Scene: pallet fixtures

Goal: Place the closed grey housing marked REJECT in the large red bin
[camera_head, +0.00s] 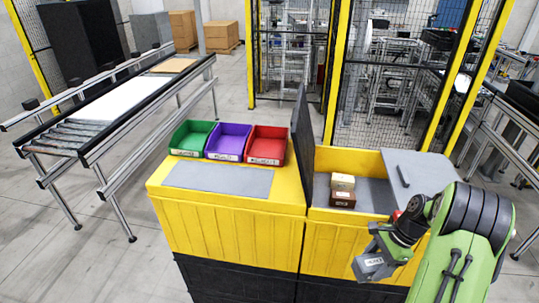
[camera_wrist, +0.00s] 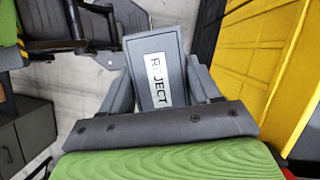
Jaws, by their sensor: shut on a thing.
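The closed grey housing (camera_head: 369,269) is held by my gripper (camera_head: 379,251) at the lower right of the head view, in front of the yellow station's right part. In the wrist view the housing (camera_wrist: 150,48) is between the two fingers, with its REJECT label facing the camera. My gripper (camera_wrist: 161,80) is shut on it. A red bin (camera_head: 267,146) stands on the station's left part, well to the left of and beyond my gripper. It is the only red bin in view and is about the same size as its neighbours.
A purple bin (camera_head: 228,142) and a green bin (camera_head: 192,138) stand left of the red one. A dark upright panel (camera_head: 301,130) rises between the red bin and the recess (camera_head: 378,197) holding small cream and brown boxes (camera_head: 342,190). A conveyor (camera_head: 110,105) is at left.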

